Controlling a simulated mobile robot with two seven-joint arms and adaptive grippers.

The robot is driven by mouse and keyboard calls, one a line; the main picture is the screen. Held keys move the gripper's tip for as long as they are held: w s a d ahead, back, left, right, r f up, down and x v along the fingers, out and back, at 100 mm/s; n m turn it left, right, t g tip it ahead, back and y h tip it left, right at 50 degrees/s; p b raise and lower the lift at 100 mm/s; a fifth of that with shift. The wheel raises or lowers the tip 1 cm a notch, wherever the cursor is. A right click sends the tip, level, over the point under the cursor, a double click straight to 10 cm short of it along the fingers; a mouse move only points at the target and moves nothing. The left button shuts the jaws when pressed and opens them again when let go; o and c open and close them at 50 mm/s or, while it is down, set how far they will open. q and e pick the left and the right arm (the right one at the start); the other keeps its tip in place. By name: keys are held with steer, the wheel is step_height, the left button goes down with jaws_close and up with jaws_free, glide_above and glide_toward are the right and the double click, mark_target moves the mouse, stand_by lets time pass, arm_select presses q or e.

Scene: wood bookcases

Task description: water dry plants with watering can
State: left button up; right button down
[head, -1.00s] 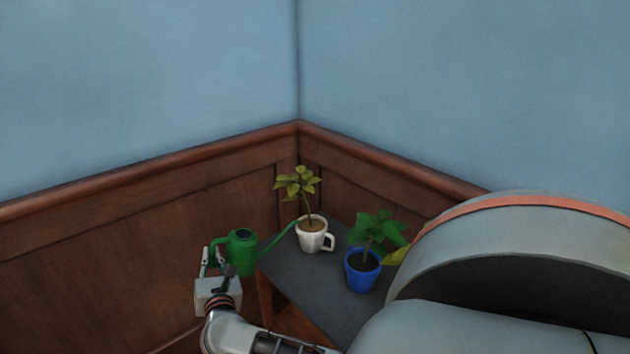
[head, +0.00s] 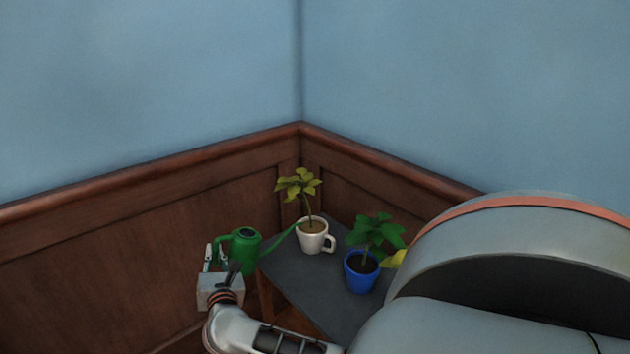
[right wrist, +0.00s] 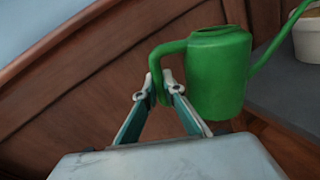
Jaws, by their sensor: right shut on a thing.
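My right gripper (head: 217,259) is shut on the handle of the green watering can (head: 245,250) and holds it off the left edge of the dark table. In the right wrist view the fingers (right wrist: 158,88) close around the handle of the can (right wrist: 219,75). The can's spout points right and up, its tip near the white mug (head: 314,237). The mug holds soil and a yellowish plant (head: 298,184). A blue pot (head: 361,273) with a green-leaved plant (head: 375,232) stands nearer on the table. My left gripper is not in view.
The dark grey table (head: 330,295) stands in a corner against wood panelling (head: 120,262) and blue walls. A yellow leaf (head: 396,259) shows right of the blue pot, its base hidden behind my own large grey arm part.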

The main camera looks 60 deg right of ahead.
mark_target(217, 241)
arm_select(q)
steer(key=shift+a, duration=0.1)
arm_select(e)
steer(key=shift+s+r, duration=0.1)
steer(key=shift+r, duration=0.15)
steer(key=shift+d+r, duration=0.1)
steer(key=shift+r, duration=0.1)
arm_select(q)
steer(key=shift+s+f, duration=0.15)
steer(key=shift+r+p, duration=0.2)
steer(key=shift+p, duration=0.15)
arm_select(e)
steer(key=shift+d+r+m, duration=0.1)
steer(key=shift+r+m, duration=0.2)
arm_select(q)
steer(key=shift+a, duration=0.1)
arm_select(e)
steer(key=shift+d+r, duration=0.15)
steer(key=shift+r, duration=0.15)
arm_select(q)
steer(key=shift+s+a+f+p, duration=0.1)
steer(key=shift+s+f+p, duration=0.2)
steer(key=shift+p, duration=0.05)
arm_select(e)
steer(key=shift+s+d+r, duration=0.1)
steer(key=shift+s+r, duration=0.05)
steer(key=shift+r, duration=0.1)
